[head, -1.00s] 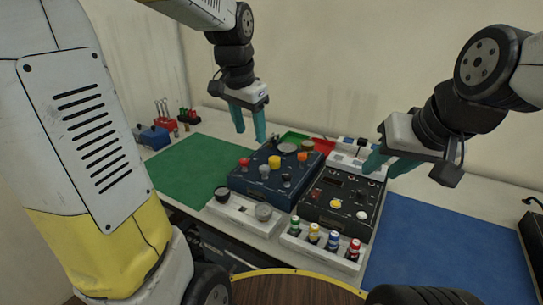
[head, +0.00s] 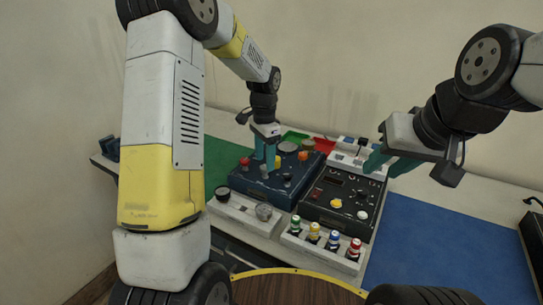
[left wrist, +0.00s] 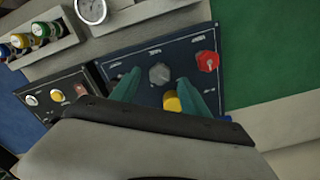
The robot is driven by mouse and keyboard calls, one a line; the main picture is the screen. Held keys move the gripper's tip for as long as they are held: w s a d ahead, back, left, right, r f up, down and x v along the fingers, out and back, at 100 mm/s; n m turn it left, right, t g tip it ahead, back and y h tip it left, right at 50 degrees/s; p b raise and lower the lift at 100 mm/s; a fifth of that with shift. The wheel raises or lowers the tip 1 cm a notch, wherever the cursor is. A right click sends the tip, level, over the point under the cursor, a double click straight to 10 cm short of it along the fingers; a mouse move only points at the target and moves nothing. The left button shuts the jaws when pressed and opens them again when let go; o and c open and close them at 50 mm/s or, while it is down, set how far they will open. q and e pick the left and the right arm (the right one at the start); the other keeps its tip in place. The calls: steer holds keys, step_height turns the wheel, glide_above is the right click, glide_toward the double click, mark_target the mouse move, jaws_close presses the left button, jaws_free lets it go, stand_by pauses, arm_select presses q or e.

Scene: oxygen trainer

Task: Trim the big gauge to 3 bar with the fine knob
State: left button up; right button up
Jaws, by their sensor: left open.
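My left gripper (head: 266,165) is open and points down over the blue control panel (head: 240,182). In the left wrist view, a grey faceted knob (left wrist: 159,74) shows between the fingertips (left wrist: 157,86), and a yellow knob (left wrist: 171,102) is close by the right finger. I cannot tell whether the fingers touch the grey knob. The red knob (left wrist: 207,61) is to its right. My right gripper (head: 384,165) appears open and empty above the black panel.
The black panel (head: 325,207) with a yellow button adjoins the blue panel on the right. A rack (head: 297,243) of several coloured-cap bottles stands in front of it. A green mat (head: 215,165) lies left; a clear blue mat (head: 440,240) lies right.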

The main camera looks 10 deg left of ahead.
arm_select(q)
steer(key=shift+f, duration=1.1)
steer(key=shift+c, duration=0.2)
jaws_close()
steer(key=shift+n, duration=2.2)
steer(key=shift+o, duration=0.2)
jaws_free()
